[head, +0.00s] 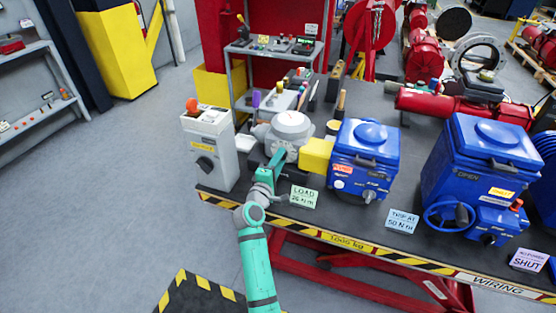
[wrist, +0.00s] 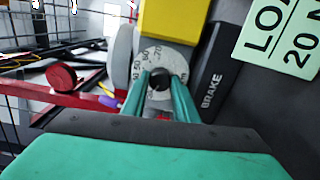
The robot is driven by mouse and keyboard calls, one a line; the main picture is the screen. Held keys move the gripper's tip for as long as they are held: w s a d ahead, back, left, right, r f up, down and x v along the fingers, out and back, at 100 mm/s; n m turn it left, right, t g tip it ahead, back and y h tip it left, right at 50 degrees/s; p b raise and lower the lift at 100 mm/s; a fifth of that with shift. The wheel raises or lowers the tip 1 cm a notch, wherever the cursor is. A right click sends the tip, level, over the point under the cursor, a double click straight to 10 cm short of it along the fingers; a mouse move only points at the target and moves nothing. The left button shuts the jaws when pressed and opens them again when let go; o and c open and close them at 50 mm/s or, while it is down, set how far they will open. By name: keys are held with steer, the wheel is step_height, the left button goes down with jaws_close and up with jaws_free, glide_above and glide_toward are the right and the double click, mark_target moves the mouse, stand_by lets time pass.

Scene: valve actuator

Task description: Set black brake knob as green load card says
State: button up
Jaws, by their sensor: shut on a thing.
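The green load card (head: 304,197) stands at the table's front edge, showing LOAD; in the wrist view the card (wrist: 280,35) reads "20 N", its end cut off. The black brake knob (wrist: 159,77) sits at the centre of a pale dial with numbers around its rim. In the head view my gripper (head: 268,172) is in front of the round grey unit and hides the knob. The dial setting is too small to read.
Blue TRIP card (head: 401,220) and a larger blue actuator (head: 480,165) stand farther right.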

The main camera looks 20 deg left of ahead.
steer(key=shift+s+a+f+n, duration=0.1)
steer(key=shift+s+n, duration=0.05)
steer(key=shift+n, duration=0.35)
steer(key=o, duration=1)
steer(key=shift+o, duration=0.3)
steer(key=shift+w, duration=0.25)
steer(key=s, duration=1.1)
steer(key=shift+a, duration=0.25)
steer(key=shift+w, duration=0.1)
